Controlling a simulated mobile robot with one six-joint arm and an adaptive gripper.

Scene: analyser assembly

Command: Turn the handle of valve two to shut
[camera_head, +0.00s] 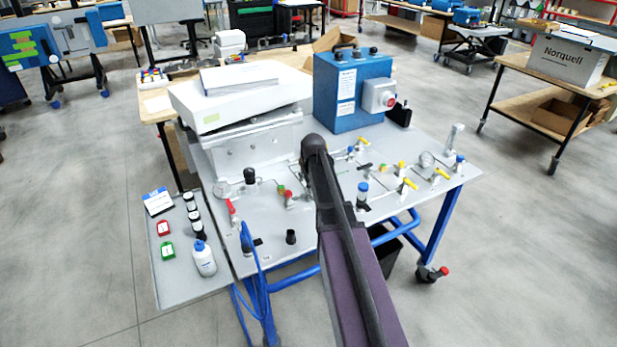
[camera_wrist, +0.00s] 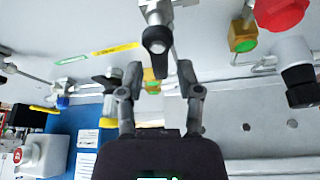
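My gripper (camera_wrist: 157,72) is open in the wrist view, its two dark fingers spread apart. A valve with a black handle (camera_wrist: 155,40) on a silver body stands just beyond the fingertips, near the middle line between them. The fingers look apart from the handle. A small green and yellow fitting (camera_wrist: 152,84) shows behind, between the fingers. I cannot read which valve is number two. In the head view my arm reaches over the grey panel (camera_head: 270,215) and hides the gripper and that valve.
A red knob (camera_wrist: 280,12) and another black-handled fitting (camera_wrist: 300,85) are at the right of the wrist view. A blue box (camera_head: 350,88) stands behind the arm. Several yellow-handled valves lie to the right. A white bottle (camera_head: 204,259) stands at the left.

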